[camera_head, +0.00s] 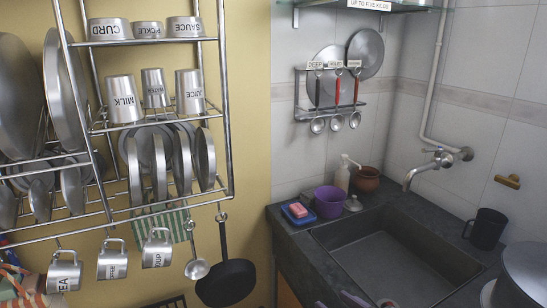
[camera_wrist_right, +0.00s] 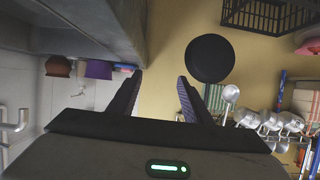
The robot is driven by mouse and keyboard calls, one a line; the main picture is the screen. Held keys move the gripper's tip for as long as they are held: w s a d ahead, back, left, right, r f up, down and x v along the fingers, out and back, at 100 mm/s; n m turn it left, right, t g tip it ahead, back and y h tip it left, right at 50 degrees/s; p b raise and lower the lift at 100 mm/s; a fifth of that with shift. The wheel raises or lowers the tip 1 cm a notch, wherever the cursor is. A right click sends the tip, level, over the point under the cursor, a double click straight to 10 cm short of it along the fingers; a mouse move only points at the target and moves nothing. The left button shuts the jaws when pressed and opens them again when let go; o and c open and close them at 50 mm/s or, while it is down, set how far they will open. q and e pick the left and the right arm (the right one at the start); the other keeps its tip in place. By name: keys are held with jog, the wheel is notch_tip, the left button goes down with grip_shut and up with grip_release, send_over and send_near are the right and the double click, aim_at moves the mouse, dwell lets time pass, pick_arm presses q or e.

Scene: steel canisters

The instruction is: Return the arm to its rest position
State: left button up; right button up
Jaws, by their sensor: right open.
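My right gripper (camera_wrist_right: 157,90) shows in the right wrist view with its two dark purple fingers spread apart and nothing between them. In the head view, only small purple parts that look like its fingertips (camera_head: 352,299) show at the bottom edge, by the front of the sink; the rest of the arm is out of frame. Steel canisters stand on the wall rack's shelves: MILK (camera_head: 124,99), JUICE (camera_head: 189,92), CURD (camera_head: 110,29) and SAUCE (camera_head: 185,27), among others. The gripper is apart from them. My left gripper is not in view.
A wire rack (camera_head: 231,120) on the yellow wall holds plates and hanging mugs. A black pan (camera_head: 226,282) and a ladle (camera_head: 197,268) hang below it. The dark counter carries a purple tub (camera_head: 329,203), a soap dish and a black mug (camera_head: 487,229). The sink (camera_head: 400,255) lies at right.

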jog(key=s+d+f+m+g+h, duration=0.1)
jog(key=s+f, duration=0.7)
jog(key=s, duration=0.3)
jog(key=s+d+f+m+g+h, duration=0.1)
jog(key=s+f+g+h, duration=0.1)
jog(key=s+f, duration=0.7)
jog(key=s, duration=0.3)
jog(key=shift+s+f+m, duration=0.2)
jog(key=shift+f+m, duration=0.1)
jog(key=shift+m, duration=0.1)
